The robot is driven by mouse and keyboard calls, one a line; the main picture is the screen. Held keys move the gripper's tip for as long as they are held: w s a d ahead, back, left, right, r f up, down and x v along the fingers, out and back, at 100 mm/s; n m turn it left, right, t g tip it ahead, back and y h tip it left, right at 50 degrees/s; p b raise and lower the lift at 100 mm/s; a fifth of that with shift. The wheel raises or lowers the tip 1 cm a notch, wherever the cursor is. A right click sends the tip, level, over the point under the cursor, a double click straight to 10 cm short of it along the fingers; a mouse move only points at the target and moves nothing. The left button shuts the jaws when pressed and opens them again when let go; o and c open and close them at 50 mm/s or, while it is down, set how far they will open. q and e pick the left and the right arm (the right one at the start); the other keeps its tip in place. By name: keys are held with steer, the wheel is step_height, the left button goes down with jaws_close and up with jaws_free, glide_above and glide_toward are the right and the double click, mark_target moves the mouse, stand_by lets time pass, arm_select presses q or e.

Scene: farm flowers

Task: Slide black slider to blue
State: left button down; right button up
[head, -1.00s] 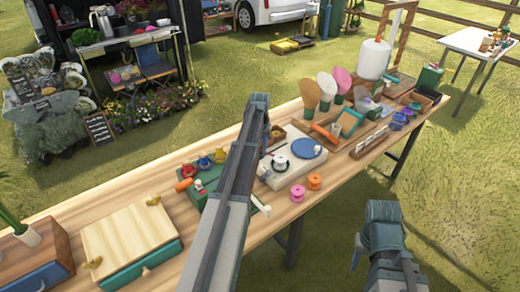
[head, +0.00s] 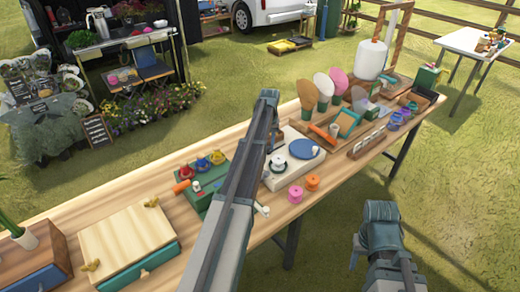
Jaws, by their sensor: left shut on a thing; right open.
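I cannot make out the black slider. The jaws of my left gripper are hidden behind my arm, so what they touch does not show. My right gripper (head: 357,251) is open and empty, off the table's front edge at the lower right, with only part of it showing.
Pink (head: 295,194) and orange (head: 312,182) spools lie in front. A wooden box (head: 125,237) is at the left. Flower-like paddles (head: 322,87) stand farther right.

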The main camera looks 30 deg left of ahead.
arm_select(q)
steer(key=shift+w+d, duration=0.3)
steer(key=shift+w, duration=0.45)
steer(key=c, duration=1)
jaws_free()
steer(key=shift+o, duration=0.2)
steer(key=shift+r, duration=0.1)
step_height(320, 180, up, 14)
steer(key=p, duration=1.3)
steer(key=shift+f+p, duration=0.2)
steer(key=shift+p, duration=0.2)
